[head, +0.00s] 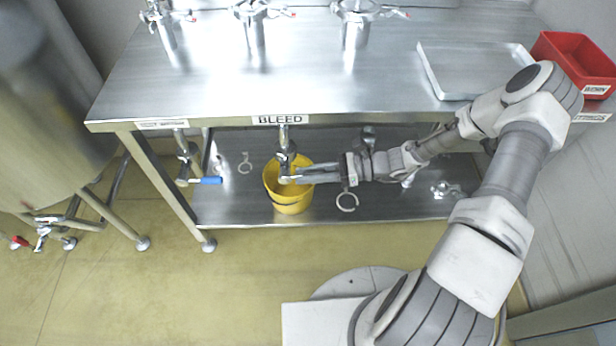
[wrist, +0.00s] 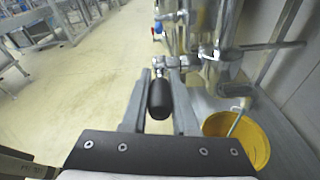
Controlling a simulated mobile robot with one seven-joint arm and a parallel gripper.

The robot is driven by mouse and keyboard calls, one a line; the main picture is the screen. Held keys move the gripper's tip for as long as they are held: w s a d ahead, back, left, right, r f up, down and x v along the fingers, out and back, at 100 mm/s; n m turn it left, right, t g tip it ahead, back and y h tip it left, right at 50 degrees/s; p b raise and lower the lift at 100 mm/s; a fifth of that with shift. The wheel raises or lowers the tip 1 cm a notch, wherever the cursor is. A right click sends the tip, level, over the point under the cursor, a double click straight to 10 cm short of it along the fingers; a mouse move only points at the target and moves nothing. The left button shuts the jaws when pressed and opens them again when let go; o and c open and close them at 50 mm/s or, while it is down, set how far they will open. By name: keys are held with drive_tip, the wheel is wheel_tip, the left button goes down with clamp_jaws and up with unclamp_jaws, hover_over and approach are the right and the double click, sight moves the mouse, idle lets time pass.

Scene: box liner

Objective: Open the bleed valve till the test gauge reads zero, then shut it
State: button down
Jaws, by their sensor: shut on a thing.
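The bleed valve (head: 285,148) hangs below the bench edge under the BLEED label (head: 280,119). In the wrist view its metal fitting (wrist: 172,62) joins a black lever handle (wrist: 160,100), which points back towards the camera. My gripper (head: 288,175) reaches in from the right at the valve. In the wrist view my gripper (wrist: 160,82) has its two fingers on either side of the black handle, shut on it. A yellow bucket (head: 288,198) stands below the valve and also shows in the wrist view (wrist: 258,148). I cannot make out a test gauge or its reading.
A blue-handled valve (head: 210,181) hangs left of the bleed valve. Loose rings (head: 347,202) and fittings lie on the lower shelf (head: 240,212). A tray (head: 450,85) and red bin (head: 572,62) sit on the bench top. A large tank (head: 50,110) stands left.

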sight(301, 175)
drive_tip(key=shift+a+r+h+p, duration=0.2)
drive_tip(key=shift+r+h+p, duration=0.6)
drive_tip(key=shift+p, duration=0.8)
drive_tip(key=shift+a+r+h+p, duration=0.15)
drive_tip(key=shift+r+h+p, duration=0.35)
drive_tip(key=shift+h+p, duration=0.85)
drive_tip(key=shift+a+r+h+p, duration=0.15)
drive_tip(key=shift+a+h+p, duration=0.1)
drive_tip(key=shift+h+p, duration=0.6)
drive_tip(key=shift+a+r+h+p, duration=0.2)
drive_tip(key=shift+h+p, duration=0.4)
drive_tip(key=shift+p, duration=0.3)
drive_tip(key=shift+f, duration=0.1)
drive_tip(key=c, duration=0.7)
unclamp_jaws()
drive_tip(key=shift+a, duration=0.1)
